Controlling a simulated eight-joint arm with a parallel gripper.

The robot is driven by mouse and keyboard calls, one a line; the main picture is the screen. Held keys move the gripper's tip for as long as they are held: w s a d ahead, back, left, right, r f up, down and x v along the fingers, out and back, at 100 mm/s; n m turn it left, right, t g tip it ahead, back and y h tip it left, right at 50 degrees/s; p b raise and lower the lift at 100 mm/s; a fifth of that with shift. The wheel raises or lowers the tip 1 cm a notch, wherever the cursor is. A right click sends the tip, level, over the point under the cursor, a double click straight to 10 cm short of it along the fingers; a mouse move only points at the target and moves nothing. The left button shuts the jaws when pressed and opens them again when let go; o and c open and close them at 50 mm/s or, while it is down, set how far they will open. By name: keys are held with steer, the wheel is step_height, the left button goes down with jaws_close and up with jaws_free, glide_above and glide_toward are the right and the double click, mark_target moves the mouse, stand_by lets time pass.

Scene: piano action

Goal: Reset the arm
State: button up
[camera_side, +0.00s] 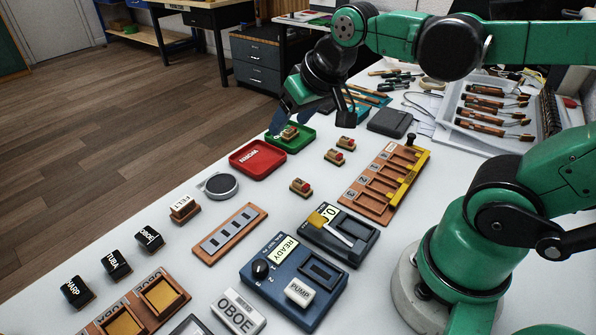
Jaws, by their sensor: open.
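My green and black arm reaches in from the right over the back part of the white table (215,150). My gripper (313,120) hangs above the table's far end with its fingers pointing down. It is open, with a clear gap between the fingers, and I see nothing held. A green tray (306,139) lies just below and to the left of it, with a small wooden piece (290,132) with a red part inside. The gripper appears to be above the tray and apart from it.
A red tray (257,168) lies beside the green one. Several small wooden pieces (301,187) lie nearby. A slotted wooden rack (378,192), a blue READY box (293,282), black labelled blocks (116,264) and a clear bin (470,135) stand around. Bare table shows at the left.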

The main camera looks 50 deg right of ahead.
steer(key=shift+s+a+f+n+t, duration=0.25)
steer(key=shift+s+a+f+n, duration=0.1)
steer(key=shift+s+f+n, duration=0.25)
steer(key=shift+s+a+f+n+t, duration=0.3)
steer(key=shift+s+f+n, duration=0.2)
steer(key=shift+s+f, duration=0.1)
steer(key=shift+o, duration=0.3)
